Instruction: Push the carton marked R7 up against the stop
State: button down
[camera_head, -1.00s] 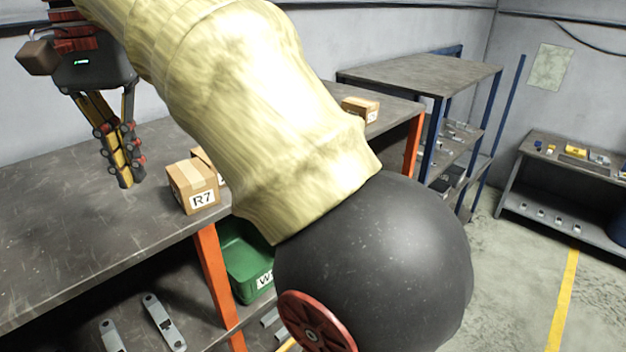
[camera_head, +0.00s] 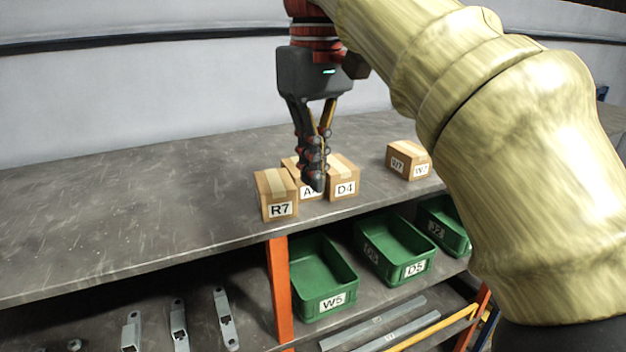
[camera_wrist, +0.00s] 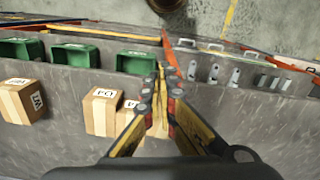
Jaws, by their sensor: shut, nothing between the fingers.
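The carton marked R7 (camera_head: 277,194) is a brown taped box standing upright near the front edge of the grey bench (camera_head: 130,205) in the head view. My gripper (camera_head: 315,187) is shut and empty, pointing down just right of R7. Its fingers partly cover a carton with a label starting with A (camera_head: 289,163). I cannot tell whether the fingertips touch any carton. In the wrist view the shut fingers (camera_wrist: 160,75) point toward the bench's front edge, and R7 cannot be made out there. I cannot pick out a stop in either view.
A carton marked D4 (camera_head: 344,178) stands right of the fingers. A carton marked W7 (camera_head: 407,161) stands farther right. The bench left of R7 is clear. Green bins (camera_head: 324,285) and metal brackets (camera_head: 179,328) lie on the shelf below.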

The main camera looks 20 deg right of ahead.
aim_at(275, 194)
jog(key=w+a+f, duration=0.1)
jog(key=w+f, duration=0.3)
jog(key=f, duration=0.4)
jog(key=shift+f+p, duration=0.2)
jog(key=shift+p, duration=0.2)
jog(key=shift+w, duration=0.15)
